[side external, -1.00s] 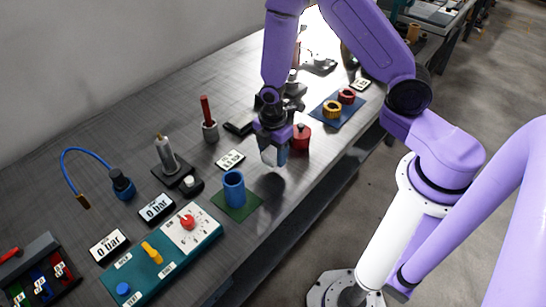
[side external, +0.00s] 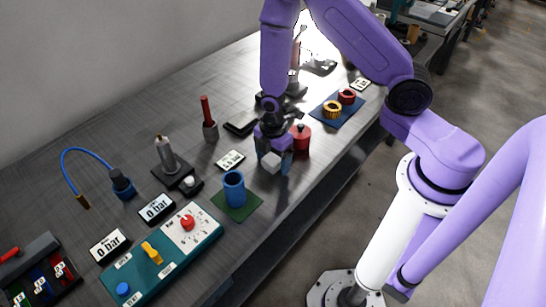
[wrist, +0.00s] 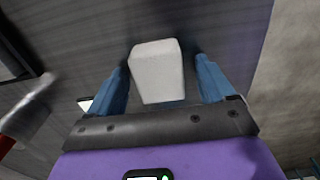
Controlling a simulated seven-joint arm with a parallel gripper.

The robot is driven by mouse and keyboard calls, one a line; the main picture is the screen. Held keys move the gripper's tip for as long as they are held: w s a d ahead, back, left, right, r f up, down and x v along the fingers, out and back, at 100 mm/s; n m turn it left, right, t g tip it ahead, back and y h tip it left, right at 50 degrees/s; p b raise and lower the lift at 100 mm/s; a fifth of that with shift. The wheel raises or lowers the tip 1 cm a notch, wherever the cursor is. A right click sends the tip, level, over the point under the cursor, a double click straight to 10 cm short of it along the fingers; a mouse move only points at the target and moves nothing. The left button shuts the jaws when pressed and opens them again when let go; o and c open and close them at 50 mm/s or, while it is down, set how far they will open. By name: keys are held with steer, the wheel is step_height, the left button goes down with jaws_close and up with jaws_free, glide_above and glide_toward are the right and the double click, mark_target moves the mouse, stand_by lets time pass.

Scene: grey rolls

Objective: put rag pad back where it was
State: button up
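The rag pad is a small pale grey block. In the wrist view the rag pad (wrist: 158,72) sits between the two blue fingers of my gripper (wrist: 163,62) and looks sharp against a blurred table. A narrow gap seems to show at its right side. In the side external view the rag pad (side external: 271,163) is at the fingertips of my gripper (side external: 275,168), which points down over the table near its front edge.
A blue cup (side external: 234,188) on a green mat (side external: 248,208) stands to the left of my gripper. A red canister (side external: 301,139) is close behind it. A white display (side external: 230,160) lies to the left. The teal panel (side external: 205,243) is farther left.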

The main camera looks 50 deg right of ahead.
mark_target(273, 158)
steer(key=shift+r, duration=0.1)
step_height(273, 158, up, 12)
steer(key=s+r+m, duration=0.1)
steer(key=s+r, duration=0.3)
steer(key=s, duration=0.3)
steer(key=s+d+r+m, duration=0.1)
steer(key=s+r+m, duration=0.1)
steer(key=s+r, duration=0.2)
steer(key=s+r+m, duration=0.2)
steer(key=s+r, duration=0.2)
steer(key=s, duration=0.6)
steer(key=shift+s+d, duration=0.3)
steer(key=shift+s, duration=0.05)
